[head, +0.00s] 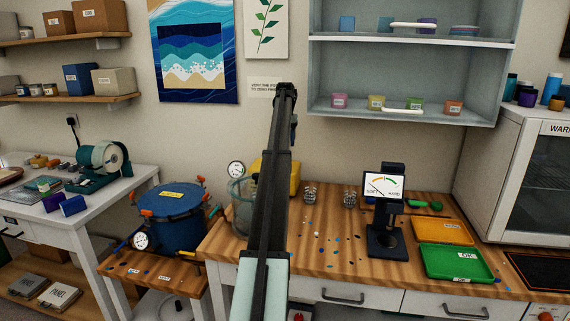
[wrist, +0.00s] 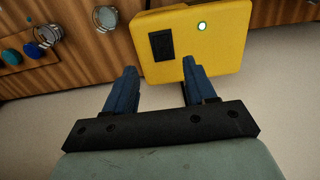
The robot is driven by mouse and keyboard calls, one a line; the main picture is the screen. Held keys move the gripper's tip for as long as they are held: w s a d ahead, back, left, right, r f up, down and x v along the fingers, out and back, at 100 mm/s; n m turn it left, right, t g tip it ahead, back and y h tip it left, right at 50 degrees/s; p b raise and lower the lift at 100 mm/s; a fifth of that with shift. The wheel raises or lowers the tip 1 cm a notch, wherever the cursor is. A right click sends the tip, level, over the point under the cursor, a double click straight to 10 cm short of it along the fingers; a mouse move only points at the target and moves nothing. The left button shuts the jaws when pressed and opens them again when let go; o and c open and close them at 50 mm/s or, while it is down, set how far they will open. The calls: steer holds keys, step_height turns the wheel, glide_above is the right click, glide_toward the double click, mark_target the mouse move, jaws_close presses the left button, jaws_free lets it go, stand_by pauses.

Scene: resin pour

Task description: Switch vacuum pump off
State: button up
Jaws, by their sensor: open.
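The yellow vacuum pump (head: 294,180) stands at the back of the wooden bench in the head view, partly hidden behind my arm. In the wrist view the pump (wrist: 215,60) is close ahead of my gripper. Its face carries a dark rectangular switch (wrist: 161,45) and a lit greenish-white lamp (wrist: 202,26). My gripper (wrist: 158,66) is open and empty. Its two blue fingers point toward the pump, with the switch just beyond the gap between them. I cannot tell whether a fingertip touches the pump.
A clear chamber with a gauge (head: 236,169) stands left of my arm, near a blue pressure pot (head: 172,222). Glass jars (head: 349,197), a hardness tester (head: 386,240), an orange tray (head: 470,232) and a green tray (head: 430,262) are to the right. A shelf cabinet (head: 330,112) hangs above.

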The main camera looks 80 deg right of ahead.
step_height(320, 180, down, 11)
steer(key=shift+r, duration=0.2)
stand_by(0.4)
